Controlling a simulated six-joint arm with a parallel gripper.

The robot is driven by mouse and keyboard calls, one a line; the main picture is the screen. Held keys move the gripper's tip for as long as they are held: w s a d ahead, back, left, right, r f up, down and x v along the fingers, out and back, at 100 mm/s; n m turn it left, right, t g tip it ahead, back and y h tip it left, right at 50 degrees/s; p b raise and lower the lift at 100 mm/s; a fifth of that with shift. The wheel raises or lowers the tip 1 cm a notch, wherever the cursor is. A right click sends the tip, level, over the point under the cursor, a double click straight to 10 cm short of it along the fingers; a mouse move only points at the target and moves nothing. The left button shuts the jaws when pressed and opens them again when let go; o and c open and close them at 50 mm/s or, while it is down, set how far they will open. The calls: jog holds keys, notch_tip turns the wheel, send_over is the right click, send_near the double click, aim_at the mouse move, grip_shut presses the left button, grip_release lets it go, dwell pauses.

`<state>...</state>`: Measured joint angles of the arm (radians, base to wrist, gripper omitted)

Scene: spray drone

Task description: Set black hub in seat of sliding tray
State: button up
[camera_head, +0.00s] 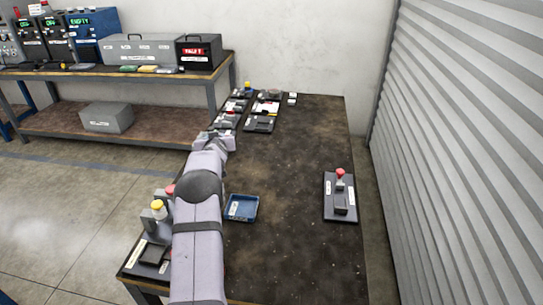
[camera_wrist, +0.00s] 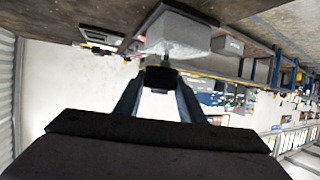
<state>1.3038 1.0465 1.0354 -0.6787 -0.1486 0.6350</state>
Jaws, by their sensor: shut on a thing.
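My gripper (camera_head: 215,140) is above the left edge of the dark table, just in front of the back group of small fixtures. In the wrist view, its two fingers (camera_wrist: 160,88) are shut on a small dark block, which looks like the black hub (camera_wrist: 160,76). The hub is too small or hidden in the head view. I cannot tell which fixture is the sliding tray, and its seat cannot be made out. A grey block (camera_wrist: 178,32) shows just beyond the hub in the wrist view; I cannot tell whether they touch.
Several small fixtures (camera_head: 259,124) stand at the table's back left. A dark fixture with a red knob (camera_head: 340,197) stands at the right, and a blue tray (camera_head: 242,207) lies near my arm. A yellow-knobbed station (camera_head: 157,212) is at front left. The table's middle (camera_head: 288,160) is clear.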

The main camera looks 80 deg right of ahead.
jog(key=s+d+f+m+g+h+b, duration=0.1)
jog(key=s+d+m+g, duration=0.15)
jog(key=s, duration=0.75)
jog(key=s+d+f+m+g, duration=0.1)
jog(key=s+d+m+g, duration=0.15)
jog(key=s, duration=0.75)
jog(key=b, duration=0.5)
send_over(276, 167)
jog(key=shift+n, duration=0.4)
notch_tip(276, 167, down, 6)
jog(key=shift+r, duration=0.15)
jog(key=shift+f, duration=0.4)
jog(key=shift+f+b, duration=0.9)
jog(key=shift+f, duration=0.95)
jog(key=shift+f, duration=0.15)
jog(key=o, duration=1.1)
